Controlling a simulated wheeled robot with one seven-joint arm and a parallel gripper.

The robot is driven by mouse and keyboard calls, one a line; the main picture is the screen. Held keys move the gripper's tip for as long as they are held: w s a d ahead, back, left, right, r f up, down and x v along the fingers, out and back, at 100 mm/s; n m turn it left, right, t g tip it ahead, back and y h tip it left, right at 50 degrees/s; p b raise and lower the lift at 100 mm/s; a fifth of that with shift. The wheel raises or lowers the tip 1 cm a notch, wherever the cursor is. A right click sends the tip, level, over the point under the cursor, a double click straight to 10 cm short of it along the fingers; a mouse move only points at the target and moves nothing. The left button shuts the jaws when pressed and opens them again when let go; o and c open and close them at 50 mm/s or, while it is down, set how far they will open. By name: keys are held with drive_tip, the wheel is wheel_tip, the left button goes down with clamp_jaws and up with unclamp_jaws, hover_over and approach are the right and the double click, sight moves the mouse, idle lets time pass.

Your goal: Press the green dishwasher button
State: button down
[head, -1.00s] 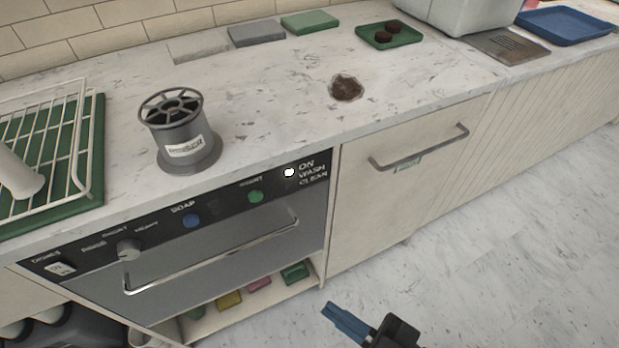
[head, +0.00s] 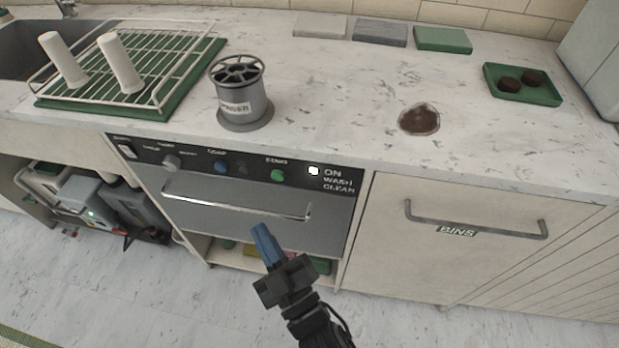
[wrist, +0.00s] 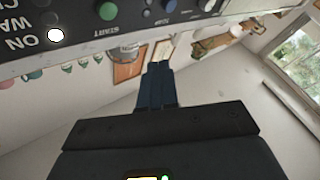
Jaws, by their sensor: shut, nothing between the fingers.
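The green button (head: 277,176) is on the black control panel (head: 196,166) of the dishwasher, between the blue button (head: 221,167) and a lit white lamp (head: 314,170). In the wrist view the green button (wrist: 107,11) is at the top, left of the fingers. My gripper (head: 260,232) is shut and empty, its blue fingers pointing up toward the dishwasher front. My gripper (wrist: 157,68) looks apart from the panel in the wrist view.
The door handle (head: 236,197) sticks out below the panel. The counter above holds a grey round container (head: 243,108), a dish rack (head: 180,70) and a brown patch of grounds (head: 419,120). A bins drawer (head: 456,231) is to the right.

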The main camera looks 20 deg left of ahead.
sight(278, 177)
idle(0.4)
drive_tip(key=w+a+b, duration=0.1)
drive_tip(key=w+a, duration=0.1)
drive_tip(key=w, duration=0.6)
drive_tip(key=shift+w, duration=0.3)
drive_tip(key=shift+a, duration=0.1)
idle(1.8)
drive_tip(key=shift+w+a+r+b, duration=0.1)
drive_tip(key=shift+w+b, duration=0.2)
drive_tip(key=shift+w, duration=0.15)
drive_tip(key=shift+w+a, duration=0.1)
drive_tip(key=shift+w, duration=0.35)
idle(0.9)
drive_tip(key=shift+s, duration=0.1)
drive_tip(key=shift+s+d, duration=0.2)
drive_tip(key=shift+s, duration=0.6)
